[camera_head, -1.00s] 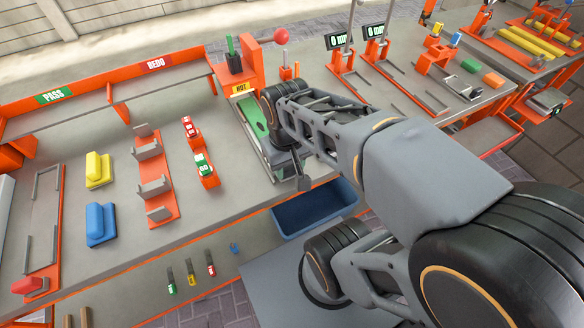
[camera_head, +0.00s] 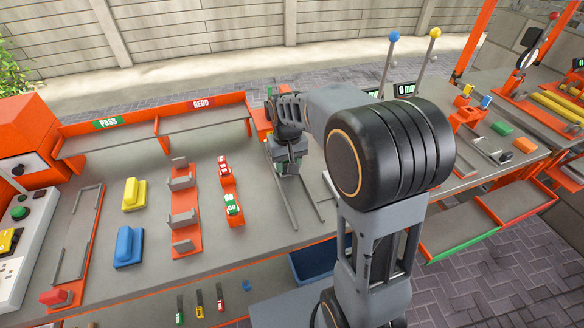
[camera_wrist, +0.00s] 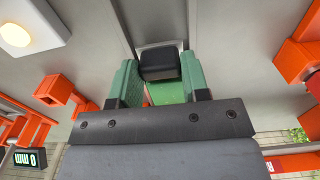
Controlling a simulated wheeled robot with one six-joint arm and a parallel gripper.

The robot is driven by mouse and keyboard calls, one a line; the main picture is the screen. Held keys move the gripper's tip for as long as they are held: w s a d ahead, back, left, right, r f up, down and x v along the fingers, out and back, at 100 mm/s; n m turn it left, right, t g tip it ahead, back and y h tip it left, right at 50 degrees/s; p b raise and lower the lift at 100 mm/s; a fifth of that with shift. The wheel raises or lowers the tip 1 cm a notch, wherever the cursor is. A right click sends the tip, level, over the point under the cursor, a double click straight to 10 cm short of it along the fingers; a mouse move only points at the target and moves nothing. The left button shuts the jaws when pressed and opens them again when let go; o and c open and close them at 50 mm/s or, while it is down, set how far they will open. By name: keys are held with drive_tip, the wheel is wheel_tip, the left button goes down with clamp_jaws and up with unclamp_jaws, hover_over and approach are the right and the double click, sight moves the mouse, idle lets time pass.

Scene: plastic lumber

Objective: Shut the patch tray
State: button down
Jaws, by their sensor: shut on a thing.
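My gripper (camera_head: 288,168) points down over the rails (camera_head: 281,195) at the back of the bench. In the wrist view, its two green fingers (camera_wrist: 160,80) stand on either side of a dark block (camera_wrist: 160,62), shut on it. The block looks like the handle of the patch tray. A green tray surface (camera_wrist: 172,93) and a pale front edge show around the block. In the head view my arm and gripper hide the tray. The rail stretch in front of the gripper is bare.
A blue bin (camera_head: 318,262) stands below the bench front. Red-and-green devices (camera_head: 231,205), an orange rack (camera_head: 185,215), a yellow block (camera_head: 133,194) and a blue block (camera_head: 128,245) lie to the left. An orange shelf (camera_head: 200,120) runs along the back.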

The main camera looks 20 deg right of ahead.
drive_tip(key=shift+w+r, duration=0.1)
drive_tip(key=shift+w, duration=0.1)
drive_tip(key=c, duration=0.6)
unclamp_jaws()
wheel_tip(320, 180, up, 14)
drive_tip(key=p, duration=0.1)
drive_tip(key=shift+p, duration=0.3)
drive_tip(key=shift+f, duration=0.2)
drive_tip(key=s+f+t+p, duration=0.2)
drive_tip(key=s+p, duration=0.3)
drive_tip(key=s, duration=1)
drive_tip(key=shift+s+t, duration=0.3)
drive_tip(key=shift+t, duration=0.5)
